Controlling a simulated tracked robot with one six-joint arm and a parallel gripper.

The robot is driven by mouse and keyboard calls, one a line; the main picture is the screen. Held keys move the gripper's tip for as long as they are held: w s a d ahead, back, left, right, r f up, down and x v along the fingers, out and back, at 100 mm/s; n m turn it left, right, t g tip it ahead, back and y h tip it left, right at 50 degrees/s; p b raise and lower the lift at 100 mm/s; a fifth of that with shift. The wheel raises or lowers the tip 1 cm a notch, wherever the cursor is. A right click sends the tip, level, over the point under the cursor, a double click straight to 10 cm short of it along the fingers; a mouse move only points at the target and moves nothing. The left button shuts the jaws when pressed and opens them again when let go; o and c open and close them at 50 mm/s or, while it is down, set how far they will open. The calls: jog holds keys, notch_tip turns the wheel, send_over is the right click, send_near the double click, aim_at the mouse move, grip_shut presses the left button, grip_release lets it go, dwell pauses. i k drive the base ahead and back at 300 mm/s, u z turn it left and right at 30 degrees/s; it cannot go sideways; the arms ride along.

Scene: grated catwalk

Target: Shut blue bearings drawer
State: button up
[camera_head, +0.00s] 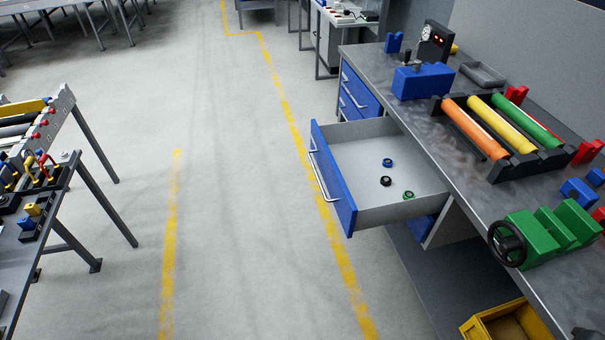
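The blue-fronted drawer (334,180) is pulled well out from under the workbench, over the floor. Its front has a long pale bar handle (318,172). The grey drawer inside holds a blue ring (388,162), a black ring (386,181) and a green ring (408,195), which look like bearings. No label can be read on the drawer. My gripper is not in view.
The workbench (452,165) at right carries a blue box (422,82), coloured rollers (502,125) and a green vise (550,232). Shut blue drawers (358,95) sit behind the open one. A yellow bin (505,322) is below. The floor (235,200) in the middle is clear.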

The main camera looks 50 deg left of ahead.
aim_at(349, 156)
jog(key=u, duration=1.1)
jog(key=k, duration=1.3)
jog(key=u, duration=0.4)
jog(key=i, duration=1)
jog(key=z, duration=0.05)
